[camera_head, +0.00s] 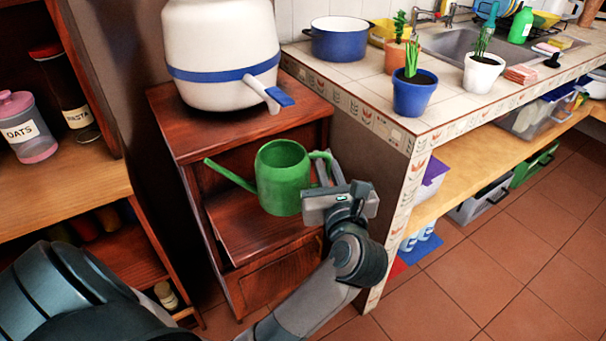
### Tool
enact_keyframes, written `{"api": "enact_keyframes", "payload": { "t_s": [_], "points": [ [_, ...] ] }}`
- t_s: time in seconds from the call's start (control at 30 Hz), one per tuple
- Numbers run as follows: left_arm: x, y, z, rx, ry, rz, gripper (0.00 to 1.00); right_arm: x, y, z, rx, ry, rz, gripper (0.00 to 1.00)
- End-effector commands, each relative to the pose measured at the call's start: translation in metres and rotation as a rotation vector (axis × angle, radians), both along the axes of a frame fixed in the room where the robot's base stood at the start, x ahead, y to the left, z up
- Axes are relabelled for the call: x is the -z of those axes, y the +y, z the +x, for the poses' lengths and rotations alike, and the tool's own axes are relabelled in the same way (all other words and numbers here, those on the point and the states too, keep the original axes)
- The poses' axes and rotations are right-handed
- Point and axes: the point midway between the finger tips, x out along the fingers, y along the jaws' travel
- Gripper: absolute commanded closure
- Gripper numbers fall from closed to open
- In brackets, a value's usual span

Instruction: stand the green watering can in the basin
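The basin (447,44) is a metal sink set in the tiled counter at the upper right. My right gripper is not in view.
A white water container (215,55) stands on the cabinet top (185,130) above the can. The counter (350,80) holds a blue pot (340,42) and potted plants, including a blue one (413,95) and a white one (481,75), in front of the basin. The floor at right is clear.

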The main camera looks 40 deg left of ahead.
Motion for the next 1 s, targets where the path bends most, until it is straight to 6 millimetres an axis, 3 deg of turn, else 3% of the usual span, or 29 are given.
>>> {"api": "enact_keyframes", "payload": {
  "t_s": [0.2,0.4,0.87,1.0],
  "points": [
    [0.025,0.038,0.015,-0.002,0.001,0.007,1.0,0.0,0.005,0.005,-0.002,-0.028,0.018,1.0],
    [0.039,0.061,0.025,-0.001,-0.001,0.005,1.0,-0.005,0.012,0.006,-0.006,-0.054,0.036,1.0],
    [0.043,0.067,0.028,0.0,-0.001,0.001,1.0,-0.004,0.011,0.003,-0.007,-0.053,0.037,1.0],
    [0.053,0.067,0.028,0.0,0.001,0.003,1.0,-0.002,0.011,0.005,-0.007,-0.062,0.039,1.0]
  ]
}}
